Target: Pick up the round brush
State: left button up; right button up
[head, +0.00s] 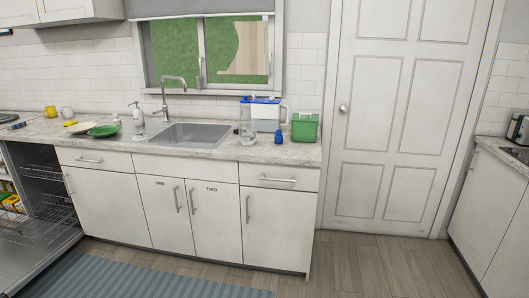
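I cannot clearly make out a round brush. A small blue object (278,137) with a narrow top stands on the counter (225,152), right of the sink; it is too small to tell if it is the brush. It stands in front of a white container with a blue lid (264,111) and left of a green box (304,127). Neither of my grippers shows in this view.
Left of the sink are a soap dispenser (138,119), a green plate (103,131) and a pale plate (82,127). An open dishwasher (35,195) is at left.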

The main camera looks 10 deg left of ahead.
aim_at(117, 121)
jog(key=i+u, duration=0.3)
jog(key=i, duration=0.25)
jog(key=i+u, duration=0.3)
jog(key=i, duration=0.25)
jog(key=i+l+u, duration=0.35)
jog(key=i, duration=0.15)
jog(key=i+j+u, duration=0.15)
jog(key=i, duration=0.3)
jog(key=i+j+u, duration=0.2)
jog(key=i, duration=0.25)
jog(key=i+j+u, duration=0.15)
jog(key=i, duration=0.35)
jog(key=i+j, duration=0.4)
jog(key=i+j+z, duration=0.1)
jog(key=i+j, duration=0.25)
jog(key=j, duration=0.15)
jog(key=i+j, duration=0.35)
jog(key=j, duration=0.15)
